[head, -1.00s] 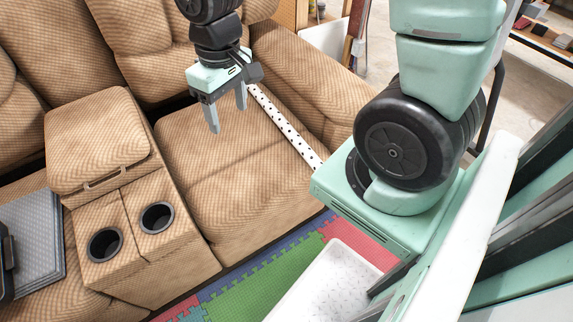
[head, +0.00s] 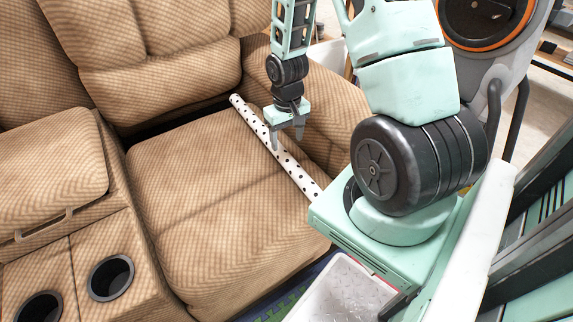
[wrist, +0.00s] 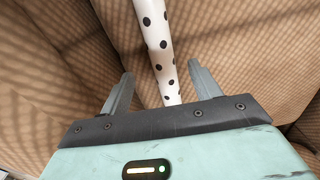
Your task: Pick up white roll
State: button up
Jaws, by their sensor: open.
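The white roll (head: 296,174) with black dots lies along the right side of the brown recliner seat, beside the armrest. In the head view my gripper (head: 287,143) is over the middle of the roll, pointing down. In the wrist view the roll (wrist: 156,42) runs from the top edge down between the two spread fingers of my gripper (wrist: 160,82). The fingers are open, one on each side of the roll. Whether they reach down to its height is hard to tell. The roll's near end is hidden behind my base.
The recliner seat (head: 205,215) left of the roll is bare. The armrest (head: 335,120) rises close on its right. A console with cup holders (head: 110,277) stands at left. A grey and orange machine (head: 490,25) stands at the back right.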

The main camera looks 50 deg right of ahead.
aim_at(286, 155)
notch_tip(286, 155, down, 8)
jog(key=b, duration=0.2)
jog(key=shift+f+b, duration=0.1)
jog(key=shift+b, duration=0.3)
jog(key=shift+w, duration=0.1)
jog(key=c, duration=1.2)
